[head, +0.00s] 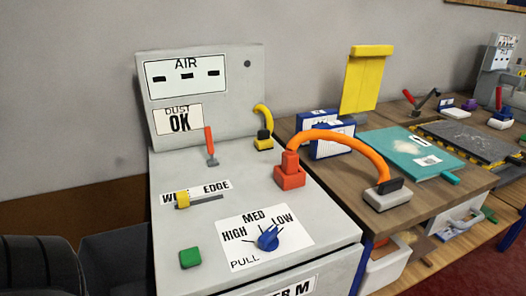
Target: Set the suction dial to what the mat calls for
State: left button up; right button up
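The blue suction dial (268,239) sits on a white label plate (240,252) marked HIGH, MED, LOW and PULL, on top of a light grey machine (240,185). Its narrow end points up and slightly right, and I cannot tell exactly which mark it meets. A teal mat (388,143) with a pale dusty patch and a small white label (427,160) lies on the wooden bench to the right. The print on that label is too small to read. Neither of my grippers shows.
The machine also carries a red lever (209,142), a yellow slider (183,198) and a green button (190,258). An orange hose (350,138) arches from its red fitting to the bench. Blue-and-white boxes (331,142) and a dark grey mat (462,138) are on the bench.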

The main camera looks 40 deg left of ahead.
aim_at(268, 241)
jog(key=z, duration=1.7)
jog(key=i, duration=2.8)
jog(key=u, duration=5.3)
jog(key=k, duration=0.65)
jog(key=z, duration=0.55)
jog(key=i, duration=0.4)
jog(key=u, duration=0.05)
